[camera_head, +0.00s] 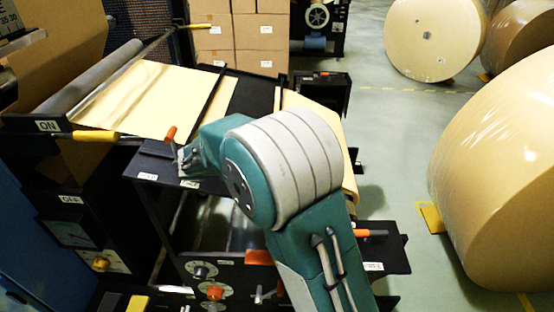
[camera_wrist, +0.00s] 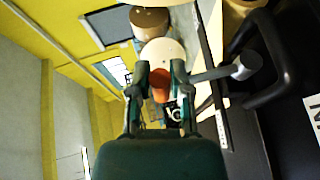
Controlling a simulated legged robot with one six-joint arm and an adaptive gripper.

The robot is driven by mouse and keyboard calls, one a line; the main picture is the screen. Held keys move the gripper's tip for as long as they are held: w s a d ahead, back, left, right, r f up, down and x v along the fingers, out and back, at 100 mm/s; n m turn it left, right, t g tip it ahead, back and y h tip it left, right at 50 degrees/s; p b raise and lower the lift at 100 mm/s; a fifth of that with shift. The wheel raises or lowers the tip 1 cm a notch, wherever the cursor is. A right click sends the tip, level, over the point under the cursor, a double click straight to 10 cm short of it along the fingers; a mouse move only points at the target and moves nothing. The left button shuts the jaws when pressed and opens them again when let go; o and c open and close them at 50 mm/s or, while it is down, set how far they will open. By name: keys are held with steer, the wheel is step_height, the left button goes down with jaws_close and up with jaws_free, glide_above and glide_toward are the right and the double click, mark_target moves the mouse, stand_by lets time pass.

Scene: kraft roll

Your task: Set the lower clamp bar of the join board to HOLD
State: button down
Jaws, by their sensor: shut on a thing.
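The join board (camera_head: 255,96) is a black board with pale brown paper on both sides of it and a dark clamp bar across it. My gripper (camera_head: 186,158) is at the near left end of the board, above a black plate with small white labels. In the wrist view my gripper (camera_wrist: 160,84) is shut on an orange handle (camera_wrist: 159,88), its fingers on either side. An orange handle (camera_head: 170,132) also shows beside the gripper in the head view. The plate's labels are too small to read surely, and my arm hides the board's near part.
A second orange handle (camera_head: 372,233) sits on a black plate at right, with a label reading FREE (camera_head: 373,266). A yellow lever (camera_head: 95,135) by an ON label is at left. Knobs (camera_head: 200,271) are below.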

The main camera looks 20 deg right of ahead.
steer(key=c, duration=0.5)
jaws_free()
steer(key=shift+a+f, duration=0.1)
steer(key=shift+f, duration=0.15)
steer(key=shift+c, duration=0.2)
steer(key=shift+a, duration=0.1)
steer(key=shift+r, duration=0.15)
steer(key=v, duration=1.2)
steer(key=shift+w, duration=0.1)
